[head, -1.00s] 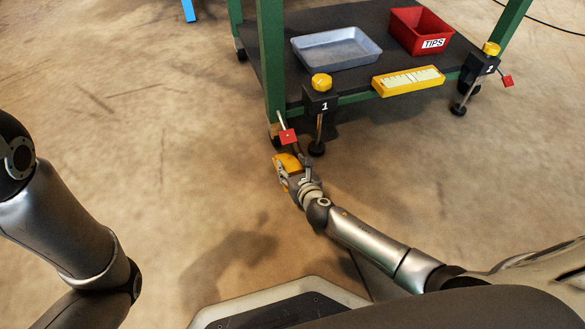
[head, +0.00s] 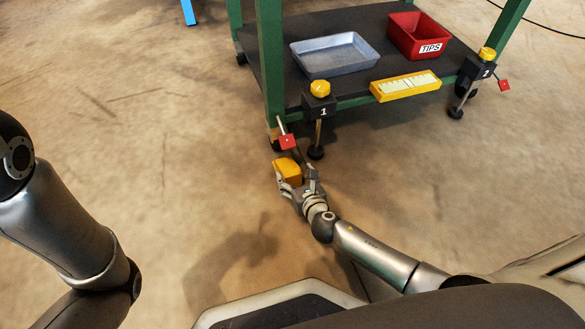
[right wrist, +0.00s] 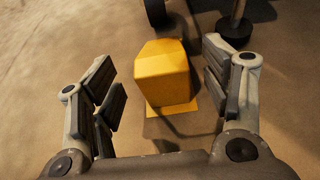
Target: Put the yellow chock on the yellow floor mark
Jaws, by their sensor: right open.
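The yellow chock (head: 287,169) stands on the floor beside the cart's near left wheel. In the right wrist view the chock (right wrist: 162,75) sits over the flat yellow floor mark (right wrist: 191,107), whose edge shows along its near and right sides; the rest of the mark is hidden under it. My right gripper (head: 295,181) is open just on the near side of the chock. In the right wrist view its fingers (right wrist: 165,92) are spread wide, with clear gaps on both sides of the chock. My left gripper is out of view.
The green cart (head: 273,70) stands ahead with a grey tray (head: 335,70), a red TIPS bin (head: 410,47) and a yellow box (head: 405,92). Stabilizer foot 1 (head: 316,152) and a red tab (head: 287,141) are close to the chock. The floor to the left is clear.

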